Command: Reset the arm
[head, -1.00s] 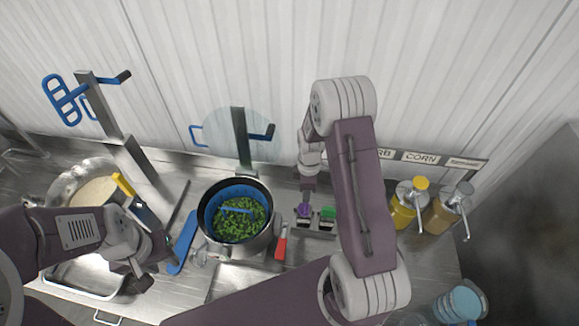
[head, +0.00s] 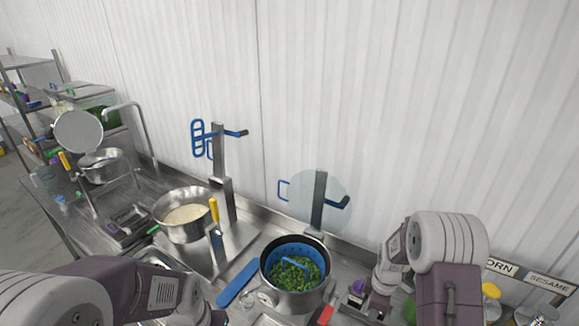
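My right gripper (head: 377,300) is low on the right of the head view, pointing down next to a purple-topped item (head: 357,287) on the counter. Its fingers are small and dark, and I cannot tell whether they are open or touching anything. My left arm comes in along the bottom left. Only a dark part of my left gripper (head: 208,317) shows at the bottom edge, with the fingertips cut off. No held object is visible in either gripper.
A pot (head: 297,297) with a blue basket of green pieces stands between the arms. A steel bowl (head: 183,232) with pale contents and a yellow-handled tool (head: 214,213) stand left. A blue-handled tool (head: 238,284) lies beside the pot. A yellow-capped bottle (head: 490,291) is right.

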